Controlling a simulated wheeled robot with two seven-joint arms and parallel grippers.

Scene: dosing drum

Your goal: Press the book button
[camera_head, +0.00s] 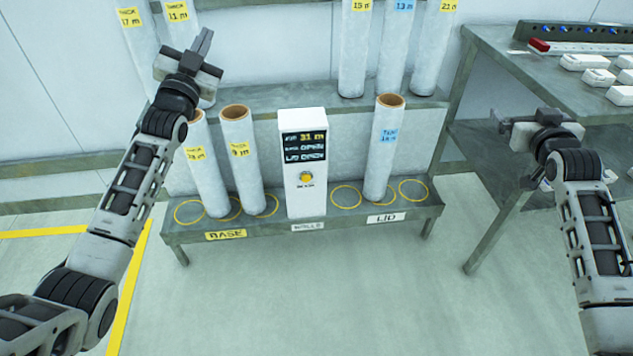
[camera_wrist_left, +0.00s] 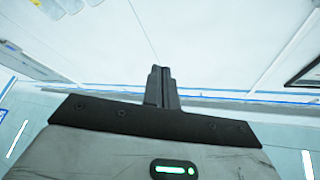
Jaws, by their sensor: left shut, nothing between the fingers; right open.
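The book button (camera_head: 306,177) is a round yellow button low on the front of a white upright box (camera_head: 306,200). A dark display (camera_head: 305,146) above the button reads "31 m" in yellow, with lines that seem to say "OPEN" below. My left gripper (camera_head: 203,42) is shut and empty, raised up and to the left of the box, well apart from the button. In the left wrist view its closed fingers (camera_wrist_left: 161,86) point at the wall. My right gripper (camera_head: 507,122) is open at the right, beside the side table, far from the button.
The box stands on a low grey bench (camera_head: 270,230) between white rolls: two at left (camera_head: 240,160) above "BASE", one at right (camera_head: 384,150) above "LID". Yellow rings mark spots. More rolls (camera_head: 354,50) stand on a shelf behind. A table (camera_head: 560,95) holds white parts. The floor in front is clear.

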